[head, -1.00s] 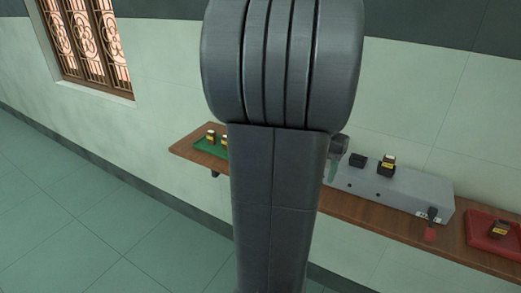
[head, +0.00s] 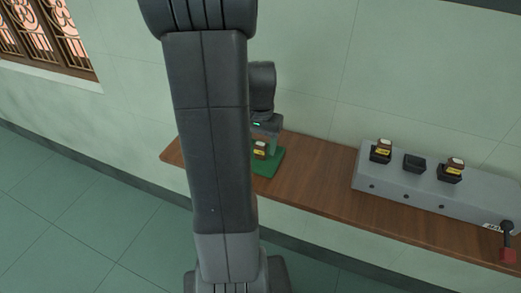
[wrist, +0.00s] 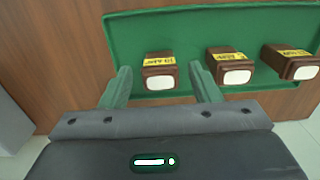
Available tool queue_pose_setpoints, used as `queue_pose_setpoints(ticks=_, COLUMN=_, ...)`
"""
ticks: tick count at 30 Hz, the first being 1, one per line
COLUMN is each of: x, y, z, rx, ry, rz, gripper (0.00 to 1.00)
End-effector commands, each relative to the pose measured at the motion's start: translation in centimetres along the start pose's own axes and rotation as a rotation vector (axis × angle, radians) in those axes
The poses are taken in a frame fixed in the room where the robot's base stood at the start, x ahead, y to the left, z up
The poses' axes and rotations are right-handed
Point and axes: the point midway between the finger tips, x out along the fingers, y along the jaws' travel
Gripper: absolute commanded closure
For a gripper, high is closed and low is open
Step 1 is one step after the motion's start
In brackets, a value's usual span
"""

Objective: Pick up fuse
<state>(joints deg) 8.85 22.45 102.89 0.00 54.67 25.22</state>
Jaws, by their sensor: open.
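Three brown fuses with yellow labels and white ends sit in a row on a green tray (wrist: 220,18) in the wrist view: a left fuse (wrist: 159,72), a middle fuse (wrist: 231,68) and a right fuse (wrist: 292,63). My gripper (wrist: 160,70) is open, its green fingers on either side of the left fuse, not visibly closed on it. In the head view my gripper (head: 273,142) is low over the green tray (head: 268,169), where one fuse (head: 260,150) shows. My arm hides the rest of the tray there.
A brown wall shelf (head: 310,165) holds the tray. To the right a grey box (head: 425,195) has three black sockets; the outer two hold fuses (head: 381,149) (head: 453,168), the middle socket (head: 414,162) is empty. A red-and-black lever (head: 508,245) is at its right end. Bare shelf lies between.

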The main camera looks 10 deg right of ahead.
Motion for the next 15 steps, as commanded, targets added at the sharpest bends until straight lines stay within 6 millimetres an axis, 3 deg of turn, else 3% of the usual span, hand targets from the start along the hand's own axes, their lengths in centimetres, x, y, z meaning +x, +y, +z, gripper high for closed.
queue_pose_setpoints(ticks=4, x=1.8, y=0.0, z=0.0, rx=0.000, ry=-0.002, rz=0.001, gripper=0.44)
queue_pose_setpoints(ticks=12, x=2.2, y=0.0, z=0.0, rx=0.000, ry=0.000, rz=0.000, gripper=0.44)
queue_pose_setpoints(ticks=13, x=2.2, y=0.0, z=0.0, rx=0.000, ry=0.000, rz=0.000, gripper=0.46)
queue_pose_setpoints(ticks=15, x=2.2, y=0.0, z=0.0, rx=0.000, ry=0.000, rz=0.000, gripper=0.59)
